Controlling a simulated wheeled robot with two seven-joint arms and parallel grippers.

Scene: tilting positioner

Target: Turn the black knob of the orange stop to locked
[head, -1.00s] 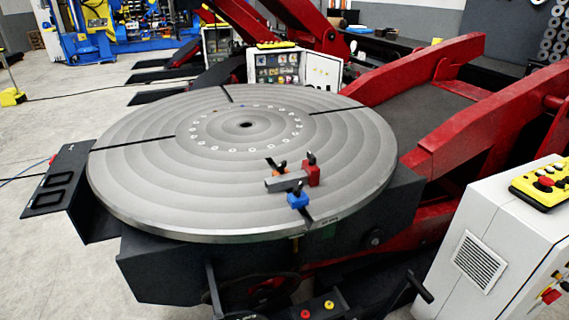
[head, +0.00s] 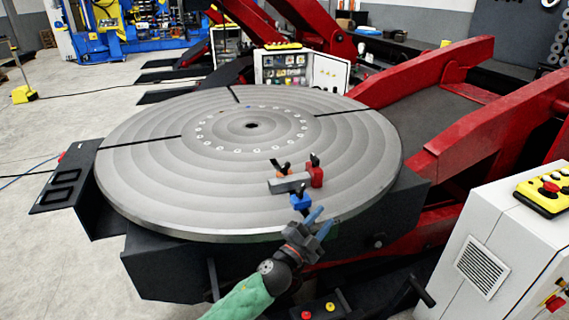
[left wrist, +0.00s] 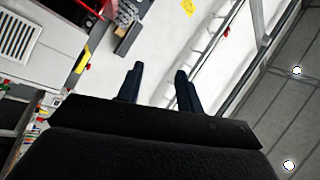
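The orange stop (head: 284,169) sits on the round grey turntable (head: 160,190), behind a grey bar-shaped block (head: 288,184). Its black knob shows as a small dark shape above the orange body; its setting is too small to tell. A red stop (head: 316,177) stands at the block's right end and a blue stop (head: 299,202) in front of it. My left gripper (head: 318,222) is near the turntable's front edge, in front of the blue stop and apart from the orange stop. Its two fingers are spread and empty in the left wrist view (left wrist: 157,85). My right gripper is not in view.
Red positioner arms (head: 450,130) rise at the right. A white cabinet with a yellow control box (head: 545,194) stands at the front right. A black handle (head: 420,289) sticks out below the table. The turntable's left half is clear.

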